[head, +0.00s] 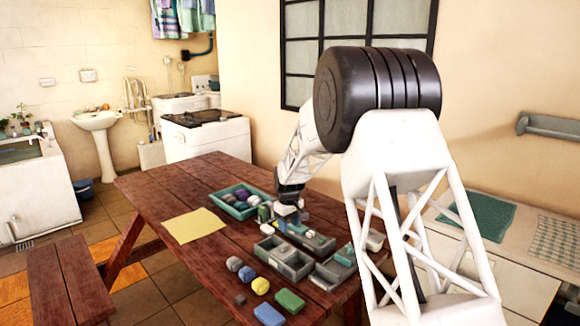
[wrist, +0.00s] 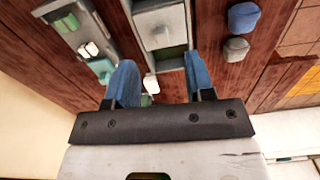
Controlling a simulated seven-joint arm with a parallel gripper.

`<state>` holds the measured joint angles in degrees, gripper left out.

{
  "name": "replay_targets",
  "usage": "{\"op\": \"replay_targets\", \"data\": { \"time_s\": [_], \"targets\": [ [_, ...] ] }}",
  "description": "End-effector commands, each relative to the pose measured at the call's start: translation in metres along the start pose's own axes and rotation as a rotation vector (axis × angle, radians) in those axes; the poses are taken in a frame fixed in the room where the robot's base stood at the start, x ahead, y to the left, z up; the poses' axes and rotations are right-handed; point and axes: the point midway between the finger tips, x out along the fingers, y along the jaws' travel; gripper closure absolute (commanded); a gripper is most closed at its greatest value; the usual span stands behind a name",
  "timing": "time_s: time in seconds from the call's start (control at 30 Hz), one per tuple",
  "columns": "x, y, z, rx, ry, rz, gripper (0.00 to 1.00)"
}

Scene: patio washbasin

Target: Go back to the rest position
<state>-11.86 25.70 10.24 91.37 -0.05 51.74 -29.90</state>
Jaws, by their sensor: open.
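My gripper (head: 289,212) is over the far right part of the wooden table, just above the trays. In the wrist view my gripper (wrist: 161,82) shows two blue fingers spread apart. Nothing is held between them. My arm covers part of the table's right side in the head view.
A teal tray (head: 215,201) of coloured lumps stands behind a yellow sheet (head: 193,226). Grey trays (head: 283,258) sit nearer. Loose pieces, including a yellow lump (head: 261,286) and a green block (head: 289,301), lie in front. The table's left part (head: 150,190) is clear.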

Motion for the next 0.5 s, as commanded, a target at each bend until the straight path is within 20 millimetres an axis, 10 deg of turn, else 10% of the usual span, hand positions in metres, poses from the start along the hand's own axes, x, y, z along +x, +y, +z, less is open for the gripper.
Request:
{"op": "replay_targets", "data": {
  "time_s": [0.5],
  "targets": [
    [-0.099,-0.022,0.105,0.139,0.036,0.022,0.51]
  ]
}}
